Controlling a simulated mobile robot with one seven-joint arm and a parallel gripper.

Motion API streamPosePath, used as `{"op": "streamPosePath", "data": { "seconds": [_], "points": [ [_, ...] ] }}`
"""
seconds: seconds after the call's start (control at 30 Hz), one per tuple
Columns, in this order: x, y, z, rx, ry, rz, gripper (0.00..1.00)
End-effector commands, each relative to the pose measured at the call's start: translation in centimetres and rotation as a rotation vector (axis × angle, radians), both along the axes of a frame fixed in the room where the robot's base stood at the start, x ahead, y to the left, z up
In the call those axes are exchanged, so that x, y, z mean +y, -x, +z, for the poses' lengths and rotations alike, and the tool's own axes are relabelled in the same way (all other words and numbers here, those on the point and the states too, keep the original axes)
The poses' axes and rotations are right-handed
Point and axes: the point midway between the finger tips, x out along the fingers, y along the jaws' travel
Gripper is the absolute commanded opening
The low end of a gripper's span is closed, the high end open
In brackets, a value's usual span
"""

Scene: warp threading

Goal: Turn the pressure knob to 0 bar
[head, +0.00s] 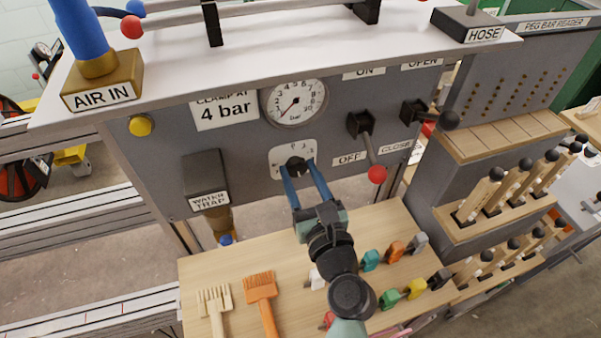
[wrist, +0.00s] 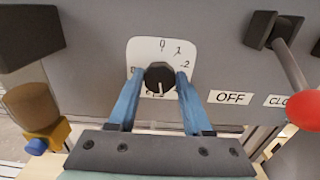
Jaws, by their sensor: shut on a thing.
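The pressure knob (wrist: 159,78) is a small black knob on a white dial plate (wrist: 137,48) fixed to the grey panel. In the wrist view a white line on the knob points down, and some numbers on the plate show around it. The fingers and knob hide the lower part of the plate.
Right of the knob are a red-balled lever (head: 377,174) by the OFF label and a black-balled lever (head: 449,120). The water trap (head: 206,178) hangs to the left. Below, a wooden bench (head: 208,267) holds brushes and coloured pieces.

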Motion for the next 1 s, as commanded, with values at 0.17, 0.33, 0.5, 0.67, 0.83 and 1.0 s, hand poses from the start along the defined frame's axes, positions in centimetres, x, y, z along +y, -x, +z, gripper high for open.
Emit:
{"op": "streamPosePath", "data": {
  "seconds": [0.17,0.33,0.5,0.67,0.83,1.0],
  "points": [
    [0.00,0.02,-0.01,0.000,0.000,0.000,0.00],
    [0.01,0.03,-0.03,-0.005,0.015,0.000,0.00],
    [0.02,0.04,-0.06,-0.023,0.069,0.000,0.00],
    [0.02,0.05,-0.08,-0.056,0.168,0.000,0.00],
    [0.04,0.06,-0.16,-0.101,0.312,-0.001,0.00],
    [0.13,0.08,-0.22,-0.151,0.466,-0.001,0.00]
  ]
}}
